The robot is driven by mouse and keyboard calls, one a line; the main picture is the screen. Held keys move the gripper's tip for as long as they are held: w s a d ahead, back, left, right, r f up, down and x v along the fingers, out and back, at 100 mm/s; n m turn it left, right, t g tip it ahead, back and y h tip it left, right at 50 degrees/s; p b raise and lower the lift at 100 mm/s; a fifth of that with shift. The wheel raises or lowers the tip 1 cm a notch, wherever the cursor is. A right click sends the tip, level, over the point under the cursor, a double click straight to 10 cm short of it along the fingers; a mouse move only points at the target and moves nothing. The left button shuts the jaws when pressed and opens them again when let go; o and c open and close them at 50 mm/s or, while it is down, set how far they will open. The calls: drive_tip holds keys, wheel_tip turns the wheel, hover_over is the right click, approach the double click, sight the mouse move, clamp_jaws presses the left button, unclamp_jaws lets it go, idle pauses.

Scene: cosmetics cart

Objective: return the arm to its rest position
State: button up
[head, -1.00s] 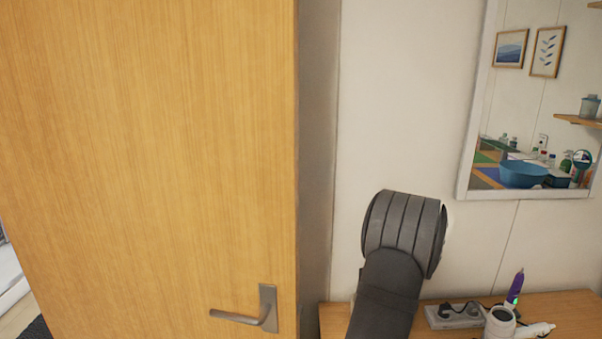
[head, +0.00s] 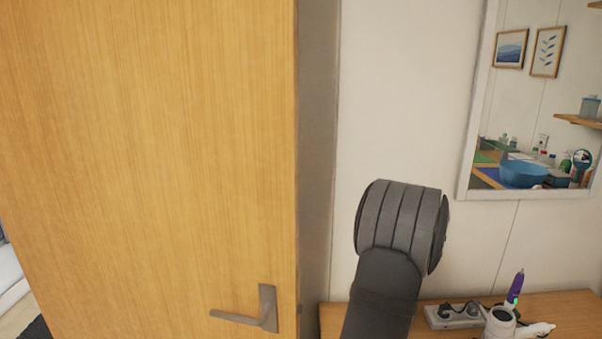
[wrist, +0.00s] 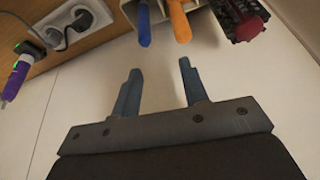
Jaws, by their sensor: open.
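In the wrist view my gripper (wrist: 158,90) is open, with its two blue-grey fingers apart and nothing between them. A pale surface lies behind the fingers. In the head view a dark grey link of my arm (head: 400,225) rises in front of the white wall, to the right of the door. The gripper itself does not show in the head view.
A wooden door (head: 150,150) with a metal handle (head: 245,317) fills the left. A wooden counter (head: 575,312) at lower right bears a power strip (head: 455,316), a purple device (head: 516,287) and a white dryer-like item (head: 500,322). A mirror (head: 535,100) hangs above.

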drive_tip(key=s+a+f+n+y, duration=0.1)
drive_tip(key=a+f+n, duration=0.3)
drive_tip(key=a, duration=0.5)
drive_tip(key=s+a+f+n+g+y, duration=0.1)
drive_tip(key=s+a+f+n, duration=0.2)
drive_tip(key=a+f, duration=0.3)
drive_tip(key=s+a+f+n+y, duration=0.2)
drive_tip(key=s+a+f+n, duration=0.1)
drive_tip(key=a, duration=1.1)
drive_tip(key=shift+a+f+n, duration=0.2)
drive_tip(key=shift+f+n, duration=0.7)
